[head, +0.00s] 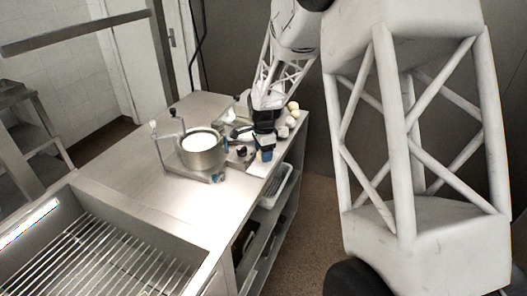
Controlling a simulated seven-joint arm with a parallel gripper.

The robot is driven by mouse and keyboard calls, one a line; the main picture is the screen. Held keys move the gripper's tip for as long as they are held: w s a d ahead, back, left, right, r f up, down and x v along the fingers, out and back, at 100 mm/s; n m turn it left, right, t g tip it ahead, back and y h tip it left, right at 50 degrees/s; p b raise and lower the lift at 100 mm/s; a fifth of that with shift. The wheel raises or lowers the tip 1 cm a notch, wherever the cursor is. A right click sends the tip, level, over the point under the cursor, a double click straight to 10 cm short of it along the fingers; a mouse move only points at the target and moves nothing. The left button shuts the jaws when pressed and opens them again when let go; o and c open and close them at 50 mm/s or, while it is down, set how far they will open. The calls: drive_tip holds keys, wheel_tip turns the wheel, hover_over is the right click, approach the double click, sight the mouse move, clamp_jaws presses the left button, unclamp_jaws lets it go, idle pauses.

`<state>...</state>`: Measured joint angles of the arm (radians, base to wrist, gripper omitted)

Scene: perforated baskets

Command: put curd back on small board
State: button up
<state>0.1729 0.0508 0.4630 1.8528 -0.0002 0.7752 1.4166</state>
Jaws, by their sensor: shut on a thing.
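My gripper (265,152) is low over the right edge of the steel table, to the right of the metal pot. It is shut on a small pale piece (267,156), which looks like the curd. Fingers and wrist hide most of the piece. A small whitish patch (259,169) shows on the table just below the gripper; I cannot tell whether it is the small board. I cannot tell whether the held piece touches anything below.
A metal pot (203,159) with white contents stands in a metal frame left of the gripper. Several pale round pieces (293,106) lie behind, at the table's right edge. A white basket (278,187) is on the shelf below. The steel tabletop (130,180) is clear at left.

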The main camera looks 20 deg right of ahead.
drive_tip(key=shift+f, duration=0.4)
idle(0.5)
drive_tip(key=o, duration=1)
drive_tip(key=shift+r, duration=0.1)
drive_tip(key=shift+o, duration=0.5)
drive_tip(key=shift+w+r, duration=0.2)
drive_tip(key=shift+r, duration=0.5)
drive_tip(key=shift+s+r, duration=0.2)
drive_tip(key=shift+r, duration=2.95)
drive_tip(key=shift+r, duration=0.1)
